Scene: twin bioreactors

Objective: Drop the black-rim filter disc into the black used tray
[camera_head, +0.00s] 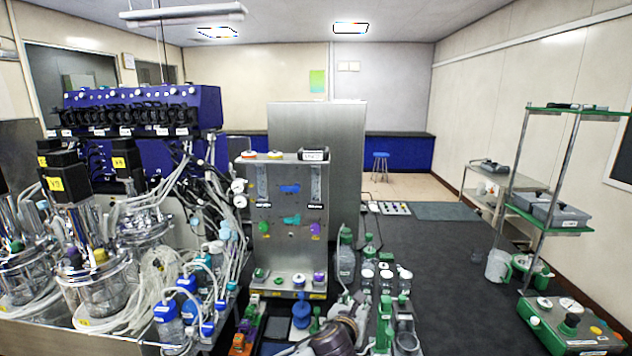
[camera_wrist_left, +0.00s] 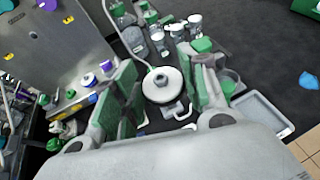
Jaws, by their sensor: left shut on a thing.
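In the left wrist view my left gripper (camera_wrist_left: 163,78) has its two green-padded fingers on either side of a round white-topped disc (camera_wrist_left: 162,92). The gripper is shut on this disc, which has a grey, dark-looking edge and a small knob in its middle. I take it for the filter disc; its rim colour is not clear. In the head view a grey shape at the bottom middle looks like my left gripper, and the disc cannot be made out there. My right gripper is not in view.
The steel panel (camera_head: 290,225) stands in the middle, with small coloured fittings. Bioreactor vessels (camera_head: 100,285) and tubing fill the left. A green-shelved rack (camera_head: 545,215) stands right; the dark floor between is mostly open.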

